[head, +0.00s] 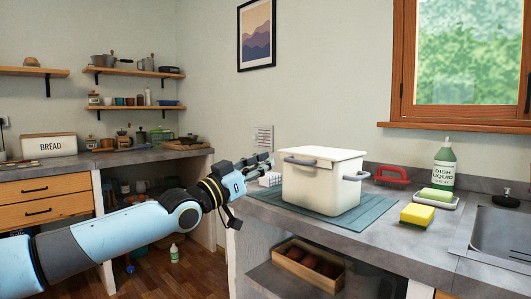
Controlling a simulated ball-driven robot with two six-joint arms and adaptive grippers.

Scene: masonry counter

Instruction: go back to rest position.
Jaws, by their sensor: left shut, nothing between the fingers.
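My left gripper (258,164) reaches in from the left and is above the counter's left end, left of the white pot. Its fingers are shut and hold nothing. The white lidded pot (318,186) has grey handles and stands on a blue-grey mat (369,216) on the counter. From this view I cannot tell how far the fingertips are from the pot. My right gripper is not in view.
On the grey counter (405,245) are a red-handled item (392,174), a yellow sponge (417,214), a green sponge on a dish (436,195), a dish liquid bottle (443,165) and a sink (500,234). A wooden crate (308,270) sits on the shelf below.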

